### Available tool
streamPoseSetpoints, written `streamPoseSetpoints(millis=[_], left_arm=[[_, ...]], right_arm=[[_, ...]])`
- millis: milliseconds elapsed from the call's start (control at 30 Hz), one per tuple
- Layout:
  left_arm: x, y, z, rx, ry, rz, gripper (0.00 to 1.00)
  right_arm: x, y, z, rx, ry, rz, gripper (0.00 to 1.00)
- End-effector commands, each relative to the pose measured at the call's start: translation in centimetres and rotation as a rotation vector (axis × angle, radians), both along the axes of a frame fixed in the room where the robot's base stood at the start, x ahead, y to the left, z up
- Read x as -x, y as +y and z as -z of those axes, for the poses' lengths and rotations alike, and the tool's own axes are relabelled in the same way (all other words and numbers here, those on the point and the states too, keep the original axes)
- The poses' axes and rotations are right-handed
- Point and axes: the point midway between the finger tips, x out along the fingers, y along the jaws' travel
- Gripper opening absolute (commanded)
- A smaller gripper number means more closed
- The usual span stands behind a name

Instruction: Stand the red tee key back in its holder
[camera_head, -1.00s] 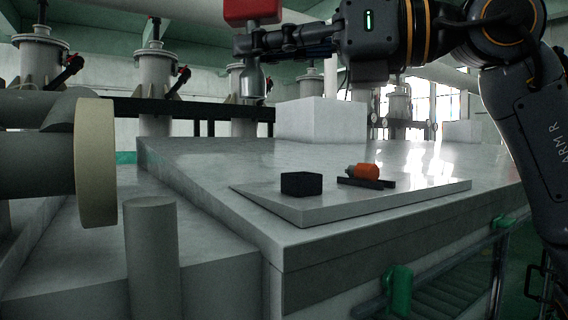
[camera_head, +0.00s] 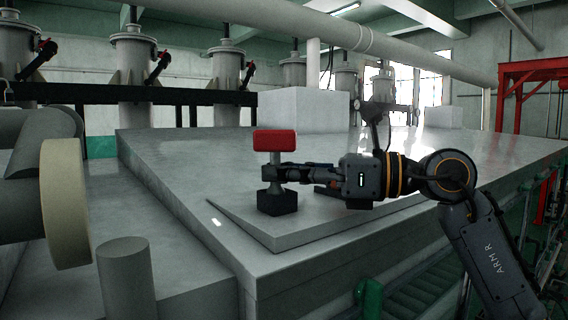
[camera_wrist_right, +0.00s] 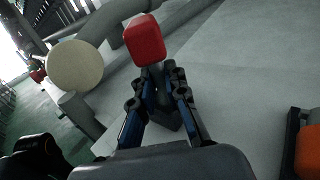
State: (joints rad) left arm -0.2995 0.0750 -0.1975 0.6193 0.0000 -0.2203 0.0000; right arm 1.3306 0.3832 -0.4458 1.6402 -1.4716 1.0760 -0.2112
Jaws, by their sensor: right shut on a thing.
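The red tee key (camera_head: 275,141) is upright, with its red block head on top and a grey metal stem below. My right gripper (camera_head: 277,173) is shut on the stem, just under the head. In the right wrist view the red head (camera_wrist_right: 144,40) rises beyond the fingers (camera_wrist_right: 158,85), which partly hide the holder (camera_wrist_right: 168,118). My left gripper is not in view.
The grey plate (camera_head: 235,222) lies on a large pale bench (camera_head: 190,165). An orange-and-black tool (camera_wrist_right: 306,150) lies on the right in the wrist view, mostly hidden by my arm in the head view. A white box (camera_head: 303,110) stands behind.

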Motion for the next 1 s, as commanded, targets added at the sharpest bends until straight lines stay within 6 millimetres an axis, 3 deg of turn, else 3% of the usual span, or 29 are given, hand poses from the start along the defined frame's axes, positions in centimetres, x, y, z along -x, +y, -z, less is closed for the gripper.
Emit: streamPoseSetpoints(millis=[333,367,467,800,1000], left_arm=[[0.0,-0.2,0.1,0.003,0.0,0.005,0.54],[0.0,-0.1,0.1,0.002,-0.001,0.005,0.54],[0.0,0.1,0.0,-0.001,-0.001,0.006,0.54],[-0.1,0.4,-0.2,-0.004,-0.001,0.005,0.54],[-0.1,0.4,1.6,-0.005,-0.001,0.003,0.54]], right_arm=[[0.0,0.0,0.4,-0.001,-0.002,0.001,0.0],[0.0,0.0,0.4,-0.001,-0.001,0.001,0.15],[0.0,0.0,0.3,-0.001,-0.001,0.001,0.36],[0.0,0.0,0.0,-0.001,-0.001,0.0,0.36],[0.6,-2.5,0.6,-0.001,-0.003,0.004,0.36]])
